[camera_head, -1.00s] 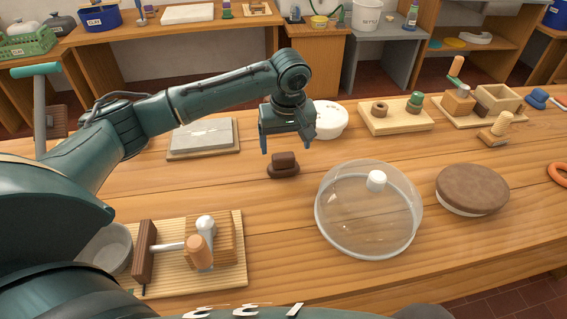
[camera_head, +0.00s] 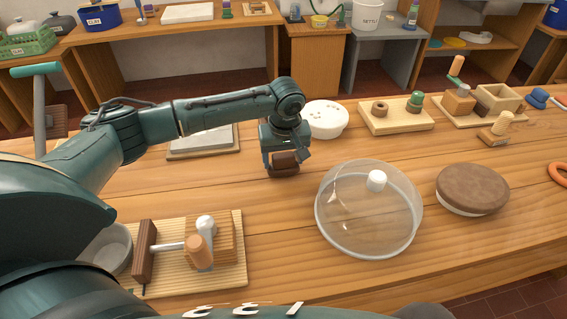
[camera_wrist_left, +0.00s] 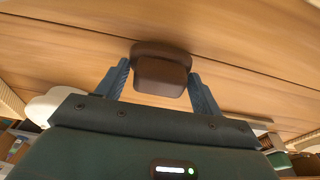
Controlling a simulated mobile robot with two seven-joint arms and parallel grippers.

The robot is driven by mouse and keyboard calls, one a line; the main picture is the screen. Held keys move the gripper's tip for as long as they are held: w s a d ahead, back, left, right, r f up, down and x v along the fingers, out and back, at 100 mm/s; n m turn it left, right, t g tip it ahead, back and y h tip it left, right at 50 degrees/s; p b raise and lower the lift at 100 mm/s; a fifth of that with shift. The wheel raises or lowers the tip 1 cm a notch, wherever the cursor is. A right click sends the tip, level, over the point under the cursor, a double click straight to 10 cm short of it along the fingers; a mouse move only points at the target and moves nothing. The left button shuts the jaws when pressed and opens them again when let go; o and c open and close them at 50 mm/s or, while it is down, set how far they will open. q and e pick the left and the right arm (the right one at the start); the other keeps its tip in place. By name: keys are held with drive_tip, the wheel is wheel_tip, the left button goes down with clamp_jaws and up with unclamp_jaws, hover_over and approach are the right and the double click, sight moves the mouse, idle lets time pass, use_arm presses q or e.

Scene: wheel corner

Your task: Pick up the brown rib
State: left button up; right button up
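The brown rib (camera_head: 284,164) is a small dark brown block with a raised grip on a wider base, lying on the wooden table. My left gripper (camera_head: 283,163) is lowered over it from above. In the left wrist view the rib (camera_wrist_left: 160,76) sits between the two fingers of the left gripper (camera_wrist_left: 162,82). The fingers are open, with a small gap showing on each side of the raised grip. The rib's base rests on the table. My right gripper is not in view.
A clear dome (camera_head: 369,215) with a white knob stands to the right, and a brown-topped round disc (camera_head: 472,188) lies beyond it. A grey slab (camera_head: 200,140) and a white bowl (camera_head: 326,118) are behind. A board with a mallet-like tool (camera_head: 230,268) is at front left.

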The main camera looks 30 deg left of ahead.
sight(284, 155)
use_arm(q)
drive_tip(key=c, duration=0.7)
drive_tip(key=shift+r, duration=0.3)
drive_tip(key=shift+c, duration=0.9)
wheel_tip(284, 155, up, 10)
drive_tip(key=shift+f, duration=0.25)
drive_tip(key=shift+c, duration=0.6)
